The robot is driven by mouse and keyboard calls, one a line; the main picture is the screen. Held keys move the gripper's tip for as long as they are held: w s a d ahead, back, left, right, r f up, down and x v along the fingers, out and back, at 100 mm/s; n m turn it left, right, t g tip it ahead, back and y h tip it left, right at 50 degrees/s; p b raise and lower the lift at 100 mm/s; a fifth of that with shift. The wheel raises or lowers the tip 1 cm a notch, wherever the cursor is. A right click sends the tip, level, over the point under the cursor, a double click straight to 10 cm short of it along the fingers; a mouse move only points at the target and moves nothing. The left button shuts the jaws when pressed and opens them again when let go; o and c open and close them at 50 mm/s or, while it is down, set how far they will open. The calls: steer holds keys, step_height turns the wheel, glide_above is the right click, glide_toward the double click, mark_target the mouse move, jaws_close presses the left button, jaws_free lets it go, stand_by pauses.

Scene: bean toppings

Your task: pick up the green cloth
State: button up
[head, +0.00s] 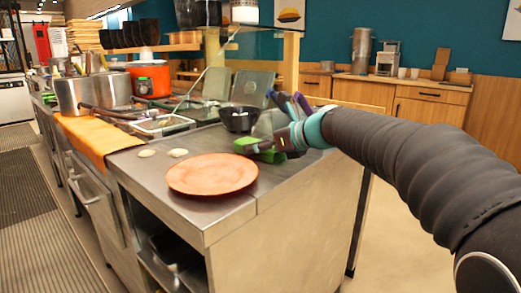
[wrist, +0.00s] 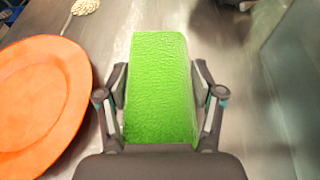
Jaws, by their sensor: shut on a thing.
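The green cloth (wrist: 160,85) is a bright green, textured, folded block in the middle of the wrist view. In the head view the green cloth (head: 264,153) shows behind the orange plate, partly hidden by my gripper. My gripper (wrist: 160,95) has one finger on each long side of the cloth and is shut on it. In the head view my gripper (head: 272,146) is over the right part of the steel counter. I cannot tell whether the cloth touches the counter.
An orange plate (head: 212,174) lies left of the cloth on the steel counter (head: 150,190). A black bowl (head: 239,119) stands behind. Two small pale pieces (head: 178,152) lie near the plate. A large pot (head: 92,92) and an orange cloth (head: 98,137) are at the left.

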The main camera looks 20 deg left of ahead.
step_height(320, 180, up, 10)
steer(key=p, duration=0.2)
steer(key=shift+p, duration=0.35)
steer(key=o, duration=0.6)
steer(key=c, duration=0.5)
steer(key=shift+s, duration=0.1)
